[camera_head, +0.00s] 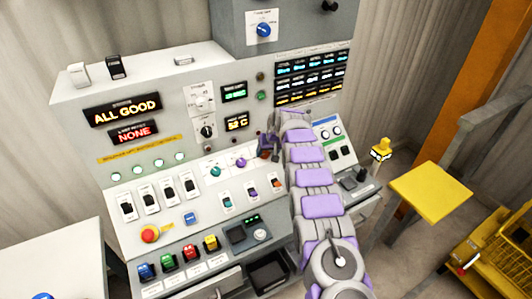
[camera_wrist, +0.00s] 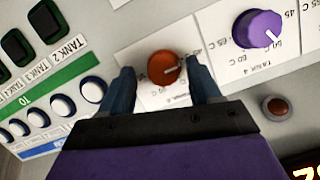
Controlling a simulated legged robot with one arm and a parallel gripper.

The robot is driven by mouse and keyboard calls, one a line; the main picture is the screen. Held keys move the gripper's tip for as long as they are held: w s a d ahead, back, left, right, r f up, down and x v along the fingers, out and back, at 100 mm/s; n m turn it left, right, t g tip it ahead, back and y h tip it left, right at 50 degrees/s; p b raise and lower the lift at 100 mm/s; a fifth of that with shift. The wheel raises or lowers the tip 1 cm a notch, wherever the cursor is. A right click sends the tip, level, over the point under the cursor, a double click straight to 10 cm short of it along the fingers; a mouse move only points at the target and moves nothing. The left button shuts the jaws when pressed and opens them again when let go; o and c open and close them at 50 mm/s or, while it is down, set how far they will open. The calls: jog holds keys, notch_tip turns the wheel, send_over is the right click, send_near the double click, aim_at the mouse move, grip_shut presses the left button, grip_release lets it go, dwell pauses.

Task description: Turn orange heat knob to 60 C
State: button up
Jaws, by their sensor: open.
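The orange heat knob (camera_wrist: 165,68) is round, with a pale pointer line, on a white label plate in the wrist view. My gripper (camera_wrist: 162,88) is open, with one dark finger on each side of the knob. The fingers look apart from the knob, and I cannot tell how near they are in depth. In the head view my gripper (camera_head: 268,146) is at the panel, and my arm hides the orange knob.
A purple knob (camera_wrist: 258,30) sits beside the orange one, and a teal knob (camera_head: 215,171) is further left on the panel. A small red-brown button or lamp (camera_wrist: 276,107) is near my gripper. A display (camera_head: 236,122) appears to read 58 C. Toggle switches (camera_head: 157,195) fill the lower left.

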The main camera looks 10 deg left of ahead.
jog(key=shift+d, duration=0.15)
jog(key=shift+a+f, duration=0.1)
jog(key=shift+a, duration=0.6)
jog(key=c, duration=0.4)
jog(key=shift+d, duration=0.3)
jog(key=c, duration=0.6)
jog(key=shift+c, duration=0.2)
